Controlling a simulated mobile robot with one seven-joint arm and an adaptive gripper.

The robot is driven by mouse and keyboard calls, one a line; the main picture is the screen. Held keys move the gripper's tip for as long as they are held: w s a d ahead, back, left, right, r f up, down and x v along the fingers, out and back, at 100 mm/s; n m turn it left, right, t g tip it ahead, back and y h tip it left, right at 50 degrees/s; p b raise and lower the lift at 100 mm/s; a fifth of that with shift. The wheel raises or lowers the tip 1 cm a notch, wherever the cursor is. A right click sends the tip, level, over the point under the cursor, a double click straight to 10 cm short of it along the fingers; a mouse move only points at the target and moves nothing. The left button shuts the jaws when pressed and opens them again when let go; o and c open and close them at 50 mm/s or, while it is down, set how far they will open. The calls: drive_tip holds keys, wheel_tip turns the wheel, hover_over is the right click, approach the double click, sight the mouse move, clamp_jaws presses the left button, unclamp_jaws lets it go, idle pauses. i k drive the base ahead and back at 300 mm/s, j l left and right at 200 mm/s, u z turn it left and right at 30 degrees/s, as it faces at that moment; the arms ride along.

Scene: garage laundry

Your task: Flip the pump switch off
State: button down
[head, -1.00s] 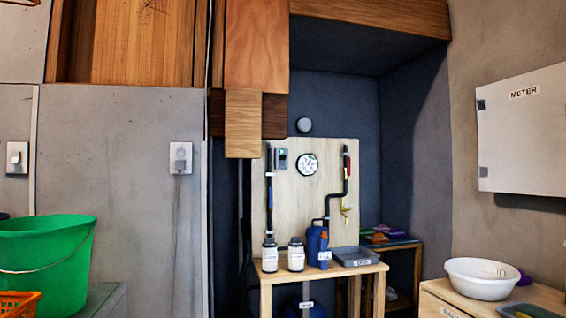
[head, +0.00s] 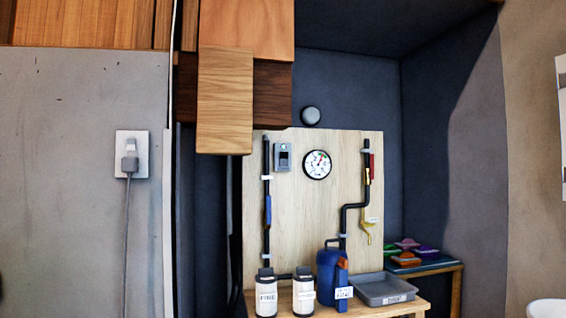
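The pump switch appears to be the small grey box with a dark rocker (head: 283,157) at the upper left of a pale wooden panel (head: 325,215). It sits just left of a round white gauge (head: 317,164). The rocker's position is too small to tell. My gripper is not in the head view.
Black pipes run down both sides of the panel, with a blue lever (head: 268,210) on the left and a brass tap (head: 368,226) on the right. Two labelled bottles (head: 303,290), a blue jug (head: 331,275) and a grey tray (head: 385,289) stand below.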

sight(283, 160)
drive_tip(key=i+j, duration=0.15)
drive_tip(key=i, duration=0.9)
